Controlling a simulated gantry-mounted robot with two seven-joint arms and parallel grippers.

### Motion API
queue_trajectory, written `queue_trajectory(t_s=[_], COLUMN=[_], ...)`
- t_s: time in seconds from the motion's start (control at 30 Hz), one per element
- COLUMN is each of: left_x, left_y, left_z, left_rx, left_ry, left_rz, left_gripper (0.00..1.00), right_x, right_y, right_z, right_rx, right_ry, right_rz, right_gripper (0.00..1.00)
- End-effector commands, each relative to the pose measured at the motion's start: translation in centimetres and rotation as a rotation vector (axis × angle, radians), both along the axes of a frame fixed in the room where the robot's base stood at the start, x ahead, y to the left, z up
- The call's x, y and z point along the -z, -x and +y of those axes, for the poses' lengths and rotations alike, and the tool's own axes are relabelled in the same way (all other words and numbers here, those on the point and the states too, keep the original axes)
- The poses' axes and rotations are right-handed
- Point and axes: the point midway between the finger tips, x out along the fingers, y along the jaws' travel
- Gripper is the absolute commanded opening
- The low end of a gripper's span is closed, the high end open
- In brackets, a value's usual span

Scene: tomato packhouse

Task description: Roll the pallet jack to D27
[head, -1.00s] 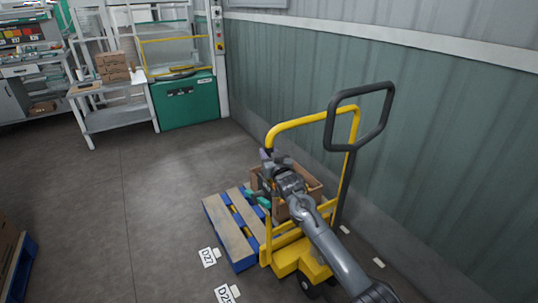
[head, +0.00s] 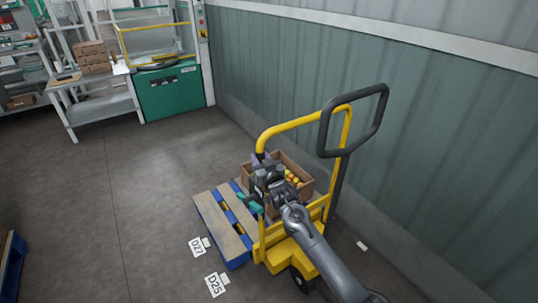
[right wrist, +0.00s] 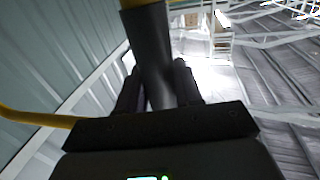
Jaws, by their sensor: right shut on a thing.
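The pallet jack (head: 285,256) has a yellow body and push frame and a dark loop handle (head: 353,108). It stands near the green wall with a blue and tan pallet (head: 212,222) at its front. My right gripper (head: 258,168) is shut on the dark grip of the yellow frame's left upright. In the right wrist view the dark grip (right wrist: 150,50) runs between the fingers. The white floor label D27 (head: 197,246) lies just left of the pallet, with label D25 (head: 215,284) nearer me. My left gripper is not in view.
A brown box (head: 308,188) with orange-yellow produce sits behind my gripper. The ribbed wall (head: 430,140) is close on the right. A grey table (head: 100,105) and a green cabinet (head: 172,95) stand at the back. Open floor lies left; another pallet (head: 14,262) is at the left edge.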

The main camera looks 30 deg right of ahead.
Motion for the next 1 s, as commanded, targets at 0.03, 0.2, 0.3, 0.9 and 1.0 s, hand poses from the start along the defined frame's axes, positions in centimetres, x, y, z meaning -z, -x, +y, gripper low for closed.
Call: queue_trajectory(t_s=[0.03, 0.2, 0.3, 0.9, 1.0], left_x=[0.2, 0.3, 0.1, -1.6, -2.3], left_y=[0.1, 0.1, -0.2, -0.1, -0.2], left_z=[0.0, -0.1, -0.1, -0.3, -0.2], left_rx=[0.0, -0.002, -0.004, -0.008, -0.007], left_ry=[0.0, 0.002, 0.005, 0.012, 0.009], left_rz=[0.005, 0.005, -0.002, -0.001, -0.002], left_gripper=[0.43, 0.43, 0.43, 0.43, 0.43], right_x=[0.7, 1.0, 0.9, 0.5, 0.6], right_y=[0.0, 0.0, 0.0, 3.3, 5.0], right_z=[-0.2, -0.2, -0.2, 0.3, 0.6], right_rx=[0.003, 0.003, 0.003, 0.003, 0.002], right_ry=[-0.002, -0.002, -0.002, -0.002, -0.002], right_rz=[0.015, 0.02, 0.019, 0.017, 0.019], right_gripper=[0.0, 0.45, 0.52, 0.52, 0.52])
